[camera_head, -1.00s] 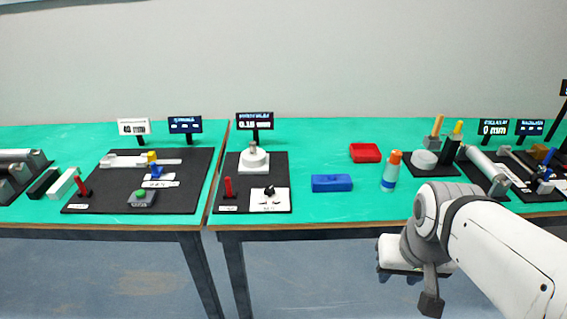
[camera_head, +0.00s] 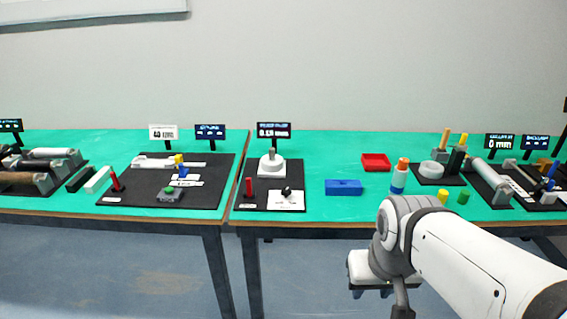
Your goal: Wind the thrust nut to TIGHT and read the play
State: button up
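A black board (camera_head: 251,189) on the middle bench carries a white round housing with a post (camera_head: 271,166). A small display (camera_head: 273,130) behind it shows a reading in mm, perhaps 0.15. A black knob (camera_head: 287,191) sits on a white marked card (camera_head: 287,203) at the board's front right; its print is too small to read. Which part is the thrust nut I cannot tell for sure. A red upright lever (camera_head: 249,187) stands at front left. My gripper (camera_head: 372,293) is low in front of the bench, right of the board, fingers apart and empty.
A blue block (camera_head: 343,187), a red tray (camera_head: 376,162) and an orange-capped bottle (camera_head: 399,177) stand right of the board. Yellow (camera_head: 443,196) and green (camera_head: 463,197) cylinders are near the arm. The bench's front edge (camera_head: 330,227) lies between my gripper and the board.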

aim_at(285, 193)
jog(key=i, duration=1)
jog(key=u, duration=0.05)
